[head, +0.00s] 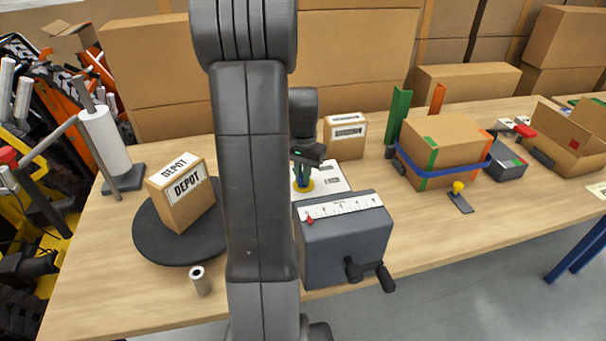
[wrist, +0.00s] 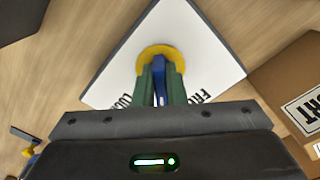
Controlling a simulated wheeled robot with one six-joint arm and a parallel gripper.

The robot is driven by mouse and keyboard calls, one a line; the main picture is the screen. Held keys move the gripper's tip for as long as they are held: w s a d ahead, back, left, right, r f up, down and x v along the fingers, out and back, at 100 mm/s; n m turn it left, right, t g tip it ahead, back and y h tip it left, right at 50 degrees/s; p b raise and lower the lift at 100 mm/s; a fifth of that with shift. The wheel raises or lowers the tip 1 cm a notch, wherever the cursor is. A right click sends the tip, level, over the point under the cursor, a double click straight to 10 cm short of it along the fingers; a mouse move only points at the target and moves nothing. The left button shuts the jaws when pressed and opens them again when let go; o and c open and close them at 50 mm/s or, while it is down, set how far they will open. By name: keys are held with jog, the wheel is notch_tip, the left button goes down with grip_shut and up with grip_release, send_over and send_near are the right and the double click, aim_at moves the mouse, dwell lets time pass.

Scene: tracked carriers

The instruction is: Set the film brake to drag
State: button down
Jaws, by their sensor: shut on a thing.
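A white plate (wrist: 205,40) lies flat on the table; it also shows in the head view (head: 331,179). On it sits a round yellow disc (wrist: 145,64) with an upright blue handle (wrist: 160,66). My gripper (wrist: 161,75) points down over the plate, its two green fingers closed on the blue handle, one on each side. In the head view my gripper (head: 302,174) is partly hidden by my arm. Dark lettering on the plate is partly covered by the fingers. I cannot read which marking the handle points to.
A grey box with a scale and crank (head: 344,246) stands close in front of the plate. A dark turntable (head: 150,238) bearing a DEPOT carton (head: 180,197) is left. A small carton (head: 345,138) stands behind, a blue-strapped carton (head: 440,145) right.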

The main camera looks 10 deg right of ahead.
jog(key=shift+w+m, duration=0.1)
jog(key=shift+m, duration=0.2)
jog(key=c, duration=1.5)
grip_release()
notch_tip(320, 180, up, 14)
jog(key=shift+f, duration=0.1)
jog(key=shift+f, duration=0.1)
notch_tip(320, 180, down, 14)
jog(key=shift+r, duration=0.15)
